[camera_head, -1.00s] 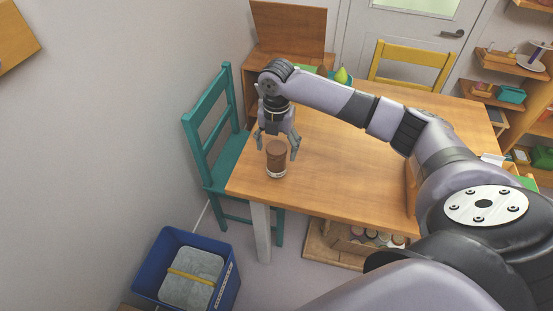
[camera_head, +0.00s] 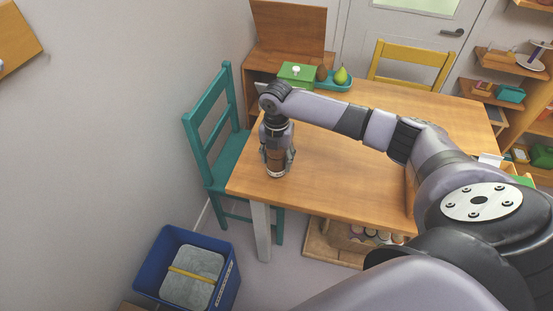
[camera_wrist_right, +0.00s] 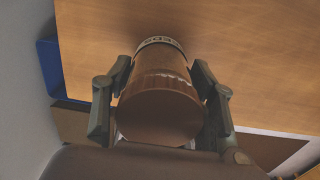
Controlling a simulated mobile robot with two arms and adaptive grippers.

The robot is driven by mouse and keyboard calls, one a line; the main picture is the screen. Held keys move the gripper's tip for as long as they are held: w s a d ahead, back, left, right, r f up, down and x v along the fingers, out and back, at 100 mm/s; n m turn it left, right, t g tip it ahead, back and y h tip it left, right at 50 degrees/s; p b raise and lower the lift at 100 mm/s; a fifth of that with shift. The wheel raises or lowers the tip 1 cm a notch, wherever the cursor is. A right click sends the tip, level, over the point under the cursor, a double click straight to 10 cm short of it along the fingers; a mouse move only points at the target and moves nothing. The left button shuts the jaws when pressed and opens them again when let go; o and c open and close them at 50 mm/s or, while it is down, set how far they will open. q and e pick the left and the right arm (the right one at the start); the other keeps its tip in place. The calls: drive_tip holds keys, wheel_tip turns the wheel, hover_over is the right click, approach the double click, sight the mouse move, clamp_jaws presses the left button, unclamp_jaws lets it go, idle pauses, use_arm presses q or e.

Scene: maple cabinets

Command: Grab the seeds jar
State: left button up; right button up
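The seeds jar (camera_head: 275,163), with a brown lid and brown contents, stands upright on the table near its left front corner. Its lid and part of a printed band also show in the right wrist view (camera_wrist_right: 160,100). My right gripper (camera_head: 277,168) points down over the jar with one finger on each side, close against it. In the right wrist view, the fingers (camera_wrist_right: 162,70) flank the jar with hardly any gap, and the gripper looks shut on it. My left gripper is not in view.
The wooden table (camera_head: 340,180) is clear around the jar. A green box (camera_head: 298,74) and a teal tray (camera_head: 335,86) with a pear sit at the back. A teal chair (camera_head: 210,140) stands left, and a blue bin (camera_head: 170,292) is on the floor.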

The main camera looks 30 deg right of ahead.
drive_tip(key=c, duration=0.9)
drive_tip(key=shift+r, duration=0.1)
drive_tip(key=shift+c, duration=0.2)
